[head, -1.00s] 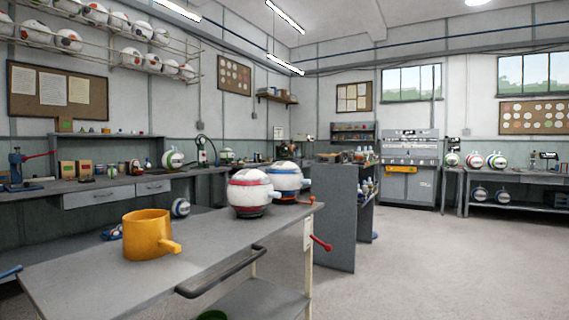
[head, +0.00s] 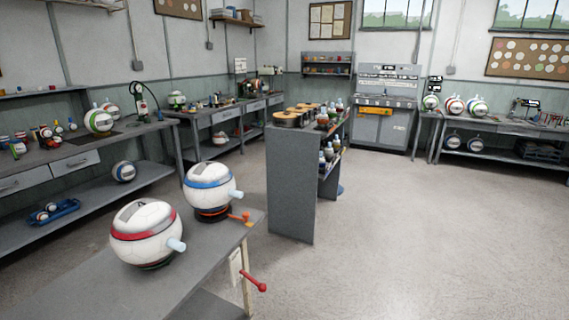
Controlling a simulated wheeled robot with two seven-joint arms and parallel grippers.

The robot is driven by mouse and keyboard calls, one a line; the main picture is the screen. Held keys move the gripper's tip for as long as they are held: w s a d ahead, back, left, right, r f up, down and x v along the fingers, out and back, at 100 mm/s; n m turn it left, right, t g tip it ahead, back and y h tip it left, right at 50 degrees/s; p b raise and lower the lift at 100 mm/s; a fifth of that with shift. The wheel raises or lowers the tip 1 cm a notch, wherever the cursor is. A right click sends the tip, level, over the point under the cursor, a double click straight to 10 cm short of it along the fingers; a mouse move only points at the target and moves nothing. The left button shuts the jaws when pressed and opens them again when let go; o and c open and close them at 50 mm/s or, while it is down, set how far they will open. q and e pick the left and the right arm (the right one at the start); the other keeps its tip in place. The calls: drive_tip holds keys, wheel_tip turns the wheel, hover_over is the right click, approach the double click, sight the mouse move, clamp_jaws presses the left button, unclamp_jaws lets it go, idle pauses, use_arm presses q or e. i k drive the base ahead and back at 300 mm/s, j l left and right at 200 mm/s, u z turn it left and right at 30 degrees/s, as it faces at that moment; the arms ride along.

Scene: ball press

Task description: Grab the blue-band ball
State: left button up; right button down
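The blue-band ball (head: 209,186) is white with a blue band and a pale stub on its right side. It sits on a dark ring base near the far end of the grey table in front of me. A red-band ball (head: 146,234), also white with a pale stub, stands nearer on the same table, to the left of the blue-band ball. Neither of my grippers shows in the head view.
The grey table (head: 95,290) has a red-handled lever (head: 252,281) and a small orange fitting (head: 240,217) at its far right end. A grey shelf unit (head: 291,185) stands behind it. A workbench (head: 150,128) runs along the left wall. The floor (head: 400,235) at right is clear.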

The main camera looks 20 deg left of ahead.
sight(209, 186)
drive_tip(key=i+j+z, duration=0.1)
drive_tip(key=i+z, duration=0.15)
drive_tip(key=i, duration=1.65)
drive_tip(key=i+u, duration=0.3)
drive_tip(key=i+l+u, duration=0.3)
drive_tip(key=i, duration=0.2)
drive_tip(key=i+l+u, duration=0.1)
drive_tip(key=i+u, duration=0.4)
drive_tip(key=u, duration=0.3)
drive_tip(key=i+u, duration=0.15)
drive_tip(key=u, duration=0.3)
drive_tip(key=i+l+u, duration=0.1)
drive_tip(key=u, duration=0.35)
drive_tip(key=i+l+u, duration=0.1)
drive_tip(key=u, duration=0.35)
drive_tip(key=i+l+u, duration=0.1)
drive_tip(key=l+u, duration=0.15)
drive_tip(key=u, duration=0.15)
